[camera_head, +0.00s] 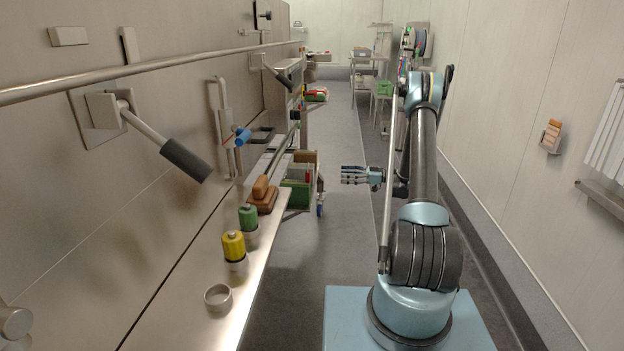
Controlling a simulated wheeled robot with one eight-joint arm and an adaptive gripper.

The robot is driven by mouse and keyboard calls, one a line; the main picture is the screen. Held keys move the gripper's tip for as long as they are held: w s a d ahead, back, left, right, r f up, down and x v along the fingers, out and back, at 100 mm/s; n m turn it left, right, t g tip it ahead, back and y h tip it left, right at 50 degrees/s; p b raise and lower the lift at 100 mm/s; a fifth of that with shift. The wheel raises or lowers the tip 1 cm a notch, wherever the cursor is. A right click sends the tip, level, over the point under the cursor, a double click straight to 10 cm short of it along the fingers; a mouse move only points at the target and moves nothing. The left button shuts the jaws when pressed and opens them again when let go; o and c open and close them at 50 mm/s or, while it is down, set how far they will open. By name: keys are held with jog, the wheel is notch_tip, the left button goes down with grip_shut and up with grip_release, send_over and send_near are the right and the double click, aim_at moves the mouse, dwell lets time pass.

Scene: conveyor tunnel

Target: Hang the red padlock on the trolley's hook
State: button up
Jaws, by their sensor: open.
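My gripper (345,175) is open and empty, pointing left over the dark floor, to the right of a trolley. The trolley (313,189) stands beyond the steel ledge; its lower level holds green and brown bins and a castor shows at its foot. A small red item shows among green ones on a raised shelf (317,99) farther back; it is too small to tell whether it is the red padlock. I cannot make out the trolley's hook. The gripper appears apart from everything around it.
A steel ledge (205,310) on the left carries an empty metal ring (218,297), a yellow canister (233,245), a green canister (248,217) and a brown block (263,194). A black-gripped lever (185,158) juts from the left wall. The aisle floor is free.

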send_near(308, 171)
jog(key=w+a+f, duration=0.2)
jog(key=a, duration=0.2)
jog(key=shift+w+a+r, duration=0.1)
jog(key=shift+a+r, duration=0.1)
jog(key=shift+a, duration=1.35)
jog(key=shift+a+r, duration=0.15)
jog(key=shift+a, duration=1.4)
jog(key=c, duration=1.3)
jog(key=shift+r, duration=0.1)
